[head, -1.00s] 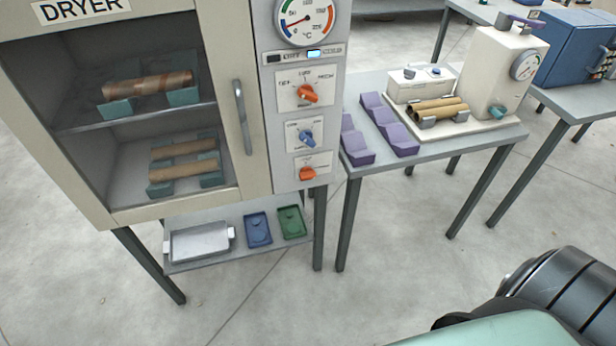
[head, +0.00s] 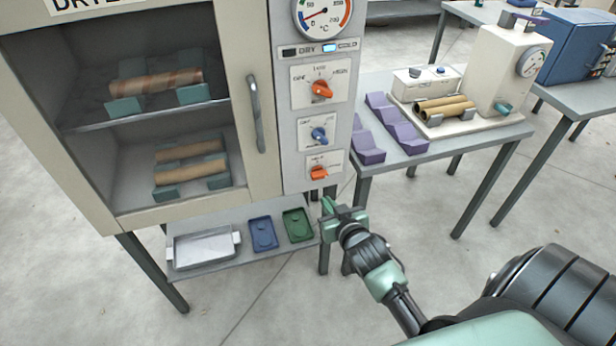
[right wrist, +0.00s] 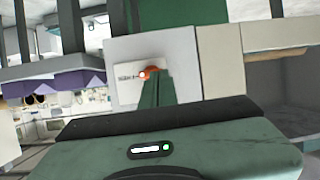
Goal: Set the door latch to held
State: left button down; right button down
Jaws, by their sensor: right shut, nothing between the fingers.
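The dryer (head: 263,185) has a control panel with a lowest orange knob (head: 319,173) on a small white plate, which looks like the door latch. Its label is too small to read. My right gripper (head: 327,204) is shut and empty, just below that knob. In the right wrist view the orange knob (right wrist: 147,73) shows at the tips of the closed fingers (right wrist: 155,88), which partly cover it. I cannot tell whether they touch. My left gripper is not in view.
Above are a blue knob (head: 319,135) and a larger orange knob (head: 321,90). A lower shelf holds a silver tray (head: 203,250), a blue tray (head: 262,233) and a green tray (head: 297,225). A side table (head: 470,142) with purple holders stands at right.

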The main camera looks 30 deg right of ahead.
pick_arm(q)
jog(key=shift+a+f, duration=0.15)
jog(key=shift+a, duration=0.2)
pick_arm(e)
notch_tip(320, 180, up, 7)
jog(key=t, duration=0.1)
jog(key=shift+w+d+r+h, duration=0.2)
jog(key=shift+w+d+h, duration=0.15)
jog(key=shift+w, duration=0.1)
jog(key=shift+w, duration=0.15)
jog(key=p, duration=0.1)
send_over(319, 174)
jog(key=s+a, duration=0.2)
notch_tip(319, 174, down, 2)
jog(key=shift+f, duration=0.1)
jog(key=f, duration=0.3)
jog(key=shift+w+d+f, duration=0.15)
jog(key=shift+w, duration=0.2)
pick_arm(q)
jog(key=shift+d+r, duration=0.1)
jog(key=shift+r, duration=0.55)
pick_arm(e)
jog(key=shift+f, duration=0.55)
